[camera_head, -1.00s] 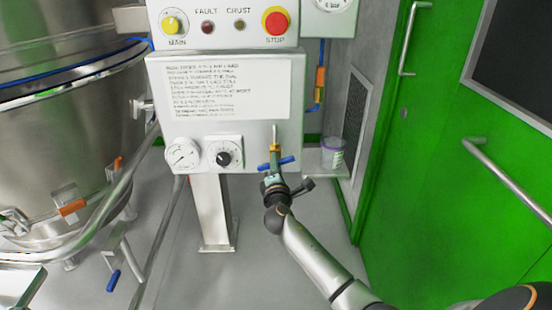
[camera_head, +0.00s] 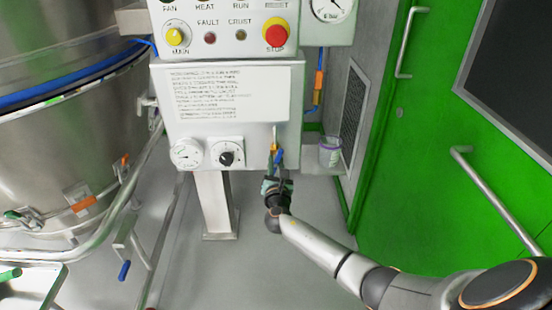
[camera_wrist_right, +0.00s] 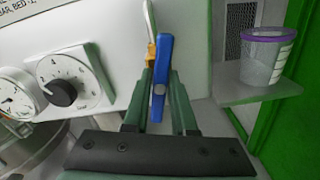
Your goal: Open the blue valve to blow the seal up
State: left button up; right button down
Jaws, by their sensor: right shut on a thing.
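The blue valve handle (camera_head: 279,157) is on a small brass valve at the lower right of the white control panel (camera_head: 232,145). It stands nearly upright, in line with the thin pipe above it. In the right wrist view the blue handle (camera_wrist_right: 161,70) runs up between the fingers, tilted slightly. My right gripper (camera_head: 277,172) is shut on the handle from below; its green fingers (camera_wrist_right: 158,92) lie on either side of it. The brass body (camera_wrist_right: 151,52) is partly hidden behind the handle. My left gripper is not in view.
A dial knob (camera_head: 226,158) and a gauge (camera_head: 186,153) sit left of the valve. A plastic tub with a purple rim (camera_head: 330,152) stands on a shelf to the right. A steel vessel (camera_head: 70,140) fills the left, a green door (camera_head: 420,150) the right.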

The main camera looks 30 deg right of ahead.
jog(key=shift+n, duration=0.5)
pick_arm(q)
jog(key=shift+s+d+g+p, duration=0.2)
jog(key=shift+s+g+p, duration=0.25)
jog(key=shift+p, duration=0.35)
pick_arm(e)
jog(key=shift+n, duration=1.1)
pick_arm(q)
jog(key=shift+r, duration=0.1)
pick_arm(e)
jog(key=shift+f, duration=0.1)
jog(key=c, duration=0.7)
grip_release()
jog(key=shift+s+a, duration=0.1)
jog(key=shift+s, duration=0.05)
